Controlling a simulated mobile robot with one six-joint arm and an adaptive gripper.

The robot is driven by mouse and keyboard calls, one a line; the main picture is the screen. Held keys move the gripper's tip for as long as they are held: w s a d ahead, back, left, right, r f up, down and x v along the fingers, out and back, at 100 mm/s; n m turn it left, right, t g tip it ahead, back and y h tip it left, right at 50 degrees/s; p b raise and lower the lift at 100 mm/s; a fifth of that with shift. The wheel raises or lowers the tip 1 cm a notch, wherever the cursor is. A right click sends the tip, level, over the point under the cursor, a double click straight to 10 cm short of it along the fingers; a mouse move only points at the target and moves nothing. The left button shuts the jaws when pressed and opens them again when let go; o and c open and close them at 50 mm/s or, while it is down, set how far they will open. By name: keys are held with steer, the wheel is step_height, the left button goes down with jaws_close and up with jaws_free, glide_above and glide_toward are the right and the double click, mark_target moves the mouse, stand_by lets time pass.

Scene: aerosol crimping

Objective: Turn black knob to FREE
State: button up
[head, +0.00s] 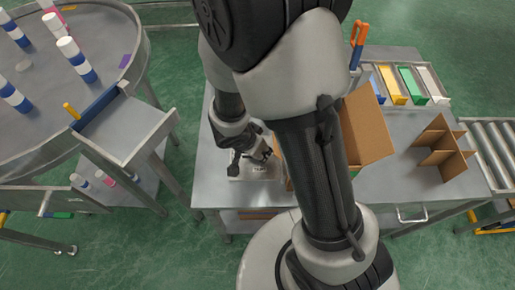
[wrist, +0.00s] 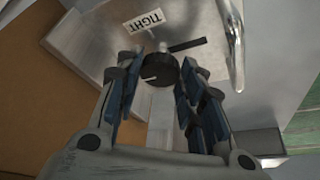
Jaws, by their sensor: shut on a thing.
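The black knob (wrist: 160,70) sits on a grey metal plate (wrist: 95,40) in the wrist view. A white label reading TIGHT (wrist: 146,20) is beside it, upside down in the picture. A dark bar (wrist: 187,45) is near the knob, and a small pale mark shows on its face. No FREE label can be read. My gripper (wrist: 162,66) is shut on the knob, with a blue-padded finger on each side. In the head view my gripper (head: 256,156) is low over the small metal fixture (head: 262,172) on the table; the knob cannot be made out there.
An open cardboard box (head: 366,135) stands right of the fixture, close to my arm. A cardboard divider (head: 440,145) and coloured bins (head: 405,86) are farther right on the steel table (head: 390,190). A round table (head: 40,60) with several cans is at left. A curved metal handle (wrist: 235,45) rises near the knob.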

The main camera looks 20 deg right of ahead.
steer(key=o, duration=1.1)
steer(key=shift+c, duration=0.2)
steer(key=v, duration=1.2)
steer(key=shift+s+a+f, duration=0.1)
